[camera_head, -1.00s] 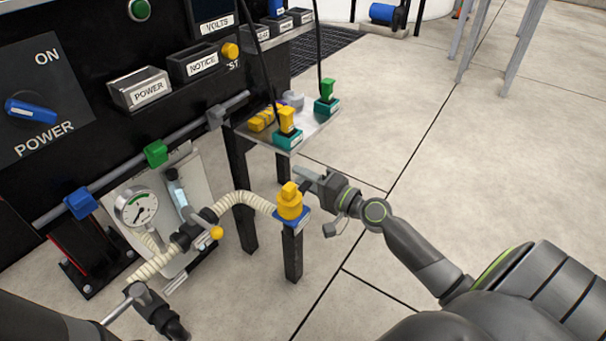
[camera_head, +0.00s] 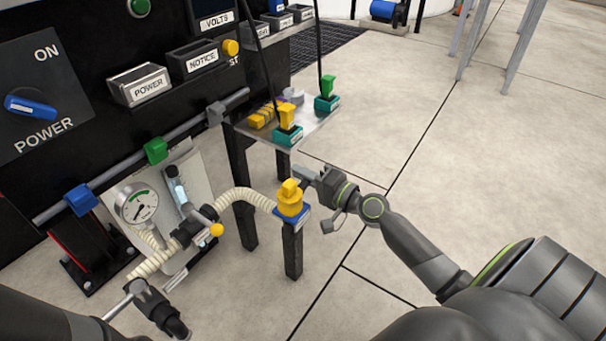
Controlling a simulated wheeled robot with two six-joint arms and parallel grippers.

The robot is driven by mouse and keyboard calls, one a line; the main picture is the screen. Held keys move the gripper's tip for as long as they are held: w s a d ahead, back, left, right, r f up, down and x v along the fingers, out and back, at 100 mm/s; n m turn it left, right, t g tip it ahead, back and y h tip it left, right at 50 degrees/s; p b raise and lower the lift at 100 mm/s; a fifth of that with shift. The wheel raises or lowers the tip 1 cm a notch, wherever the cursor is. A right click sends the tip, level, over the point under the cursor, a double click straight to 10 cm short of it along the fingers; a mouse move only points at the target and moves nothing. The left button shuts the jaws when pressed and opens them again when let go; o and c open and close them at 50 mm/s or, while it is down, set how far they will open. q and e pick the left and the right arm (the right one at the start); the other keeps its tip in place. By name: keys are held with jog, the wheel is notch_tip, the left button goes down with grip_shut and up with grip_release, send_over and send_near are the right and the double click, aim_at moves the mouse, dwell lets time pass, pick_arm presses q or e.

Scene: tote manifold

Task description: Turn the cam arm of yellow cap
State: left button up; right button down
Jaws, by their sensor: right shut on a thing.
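The yellow cap (camera_head: 291,205) sits upright on a blue base (camera_head: 295,221) on top of a short black post. A small yellow piece on top of the cap faces my right gripper; the cam arm is too small to tell apart clearly. My right gripper (camera_head: 303,176) reaches in from the right, just beside the top of the cap. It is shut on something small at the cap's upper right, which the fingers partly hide.
A ribbed cream hose (camera_head: 240,196) runs left from the cap to a valve with a yellow knob (camera_head: 216,230) and a gauge (camera_head: 138,204). A shelf (camera_head: 308,131) with teal-based connectors stands behind the cap. The floor to the right is clear.

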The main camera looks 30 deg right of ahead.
jog(key=a+r+n+b, duration=0.1)
jog(key=n, duration=0.3)
jog(key=r+n+b, duration=0.1)
jog(key=n, duration=0.2)
jog(key=s+a+r+n+b, duration=0.1)
jog(key=n, duration=0.3)
jog(key=shift+a+n, duration=0.3)
dwell(0.4)
jog(key=c, duration=1.5)
grip_release()
